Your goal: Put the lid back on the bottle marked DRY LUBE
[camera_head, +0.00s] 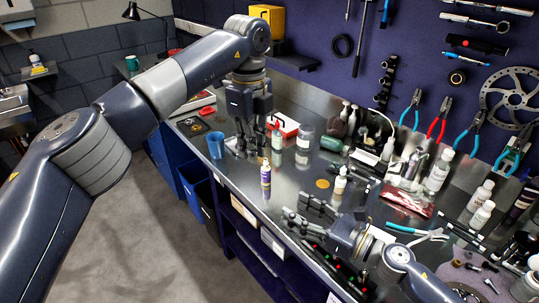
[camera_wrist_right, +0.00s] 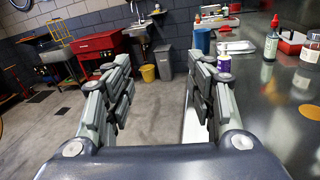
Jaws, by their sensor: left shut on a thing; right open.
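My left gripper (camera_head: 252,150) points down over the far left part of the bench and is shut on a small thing. The fingers hide it, so I cannot tell whether it is the lid. A slim purple bottle (camera_head: 265,178) with a pale yellowish top stands upright just in front and to the right of it; its lettering is too small to read.
A blue cup (camera_head: 215,145) stands at the bench's left edge. A clear jar (camera_head: 305,135) and a red box (camera_head: 283,125) are behind. Pliers (camera_head: 415,232) and a cluttered back row crowd the right side.

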